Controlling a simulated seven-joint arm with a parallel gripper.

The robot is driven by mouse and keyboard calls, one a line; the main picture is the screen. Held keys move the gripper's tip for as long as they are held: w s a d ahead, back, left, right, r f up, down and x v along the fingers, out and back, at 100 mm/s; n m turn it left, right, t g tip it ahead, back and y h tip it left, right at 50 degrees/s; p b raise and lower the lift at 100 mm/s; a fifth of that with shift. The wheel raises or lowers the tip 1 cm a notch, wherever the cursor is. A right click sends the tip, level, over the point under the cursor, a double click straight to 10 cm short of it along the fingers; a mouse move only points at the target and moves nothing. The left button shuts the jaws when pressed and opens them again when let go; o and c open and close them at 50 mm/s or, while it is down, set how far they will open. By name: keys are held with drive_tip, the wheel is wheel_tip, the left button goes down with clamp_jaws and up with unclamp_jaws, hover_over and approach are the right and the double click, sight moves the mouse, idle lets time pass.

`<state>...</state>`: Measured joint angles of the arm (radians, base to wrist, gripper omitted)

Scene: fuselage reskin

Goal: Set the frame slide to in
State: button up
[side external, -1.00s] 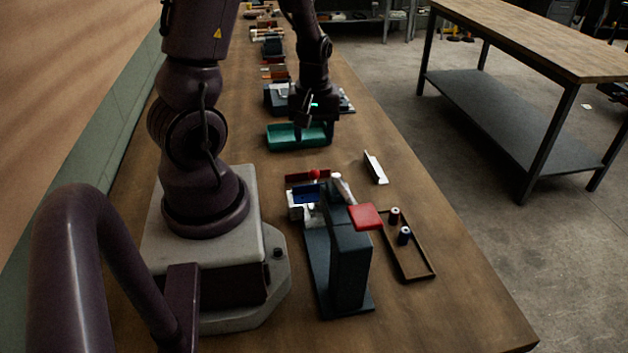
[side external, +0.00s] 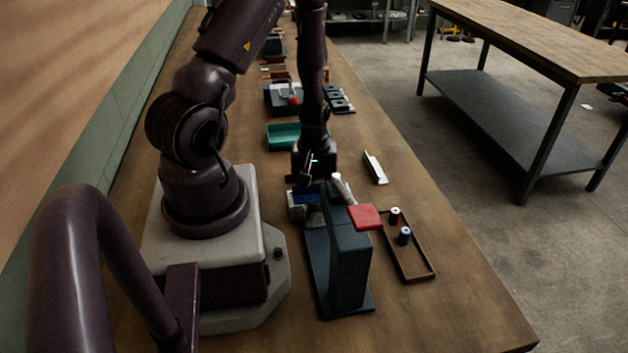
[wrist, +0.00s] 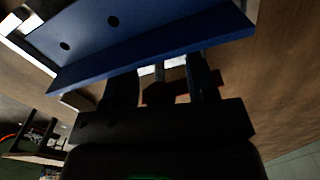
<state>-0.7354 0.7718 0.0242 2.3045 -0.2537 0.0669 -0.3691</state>
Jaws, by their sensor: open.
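My gripper (side external: 313,180) is open and pointing down, just above the back end of the dark fixture (side external: 348,255). In the wrist view its two dark fingers (wrist: 162,82) reach toward a blue plate (wrist: 150,45) with dark holes. The blue plate also shows as a small patch (side external: 305,198) in the side view, below the gripper. A dark reddish piece (wrist: 163,93) shows between the fingers; I cannot tell whether they touch it. The red bar and knob at the fixture's back are mostly hidden by my gripper in the side view, so the slide's position cannot be read.
A brown tray (side external: 418,268) with two spools lies to the right. A white angled strip (side external: 375,167) and a green bin (side external: 283,136) lie behind. The front right of the bench is clear.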

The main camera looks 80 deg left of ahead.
clamp_jaws()
drive_tip(key=d, duration=0.4)
drive_tip(key=shift+d, duration=0.1)
unclamp_jaws()
drive_tip(key=shift+r, duration=0.1)
wheel_tip(320, 180, up, 13)
idle(0.7)
